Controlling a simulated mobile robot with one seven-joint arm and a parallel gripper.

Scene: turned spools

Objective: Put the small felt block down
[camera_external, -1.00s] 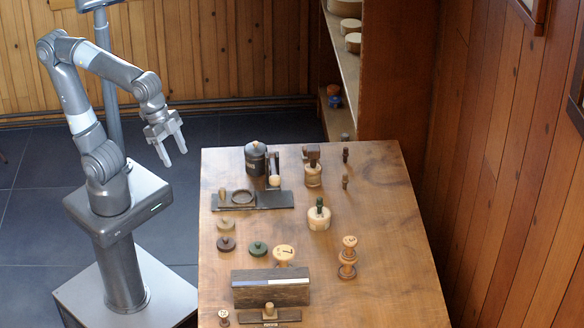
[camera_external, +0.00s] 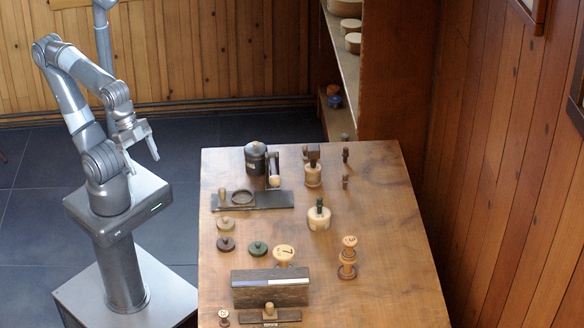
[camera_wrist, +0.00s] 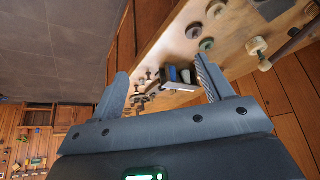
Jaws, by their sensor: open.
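My gripper (camera_external: 144,164) is open and empty, in the air left of the wooden table (camera_external: 370,220), over the floor. In the wrist view its two fingers (camera_wrist: 160,68) are spread apart with nothing held between them. I cannot single out a small felt block with certainty in either view. A long dark block (camera_external: 270,297) with a blue and white top stands near the table's front. Just in front of it lies a dark flat piece with a light knob (camera_external: 268,314).
Discs with knobs (camera_external: 258,248), a numbered wooden spool (camera_external: 284,254), a stacked spool (camera_external: 348,258) and a pale pot (camera_external: 319,215) stand on the table. A dark canister (camera_external: 256,158) and a dark tray (camera_external: 278,200) are farther back.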

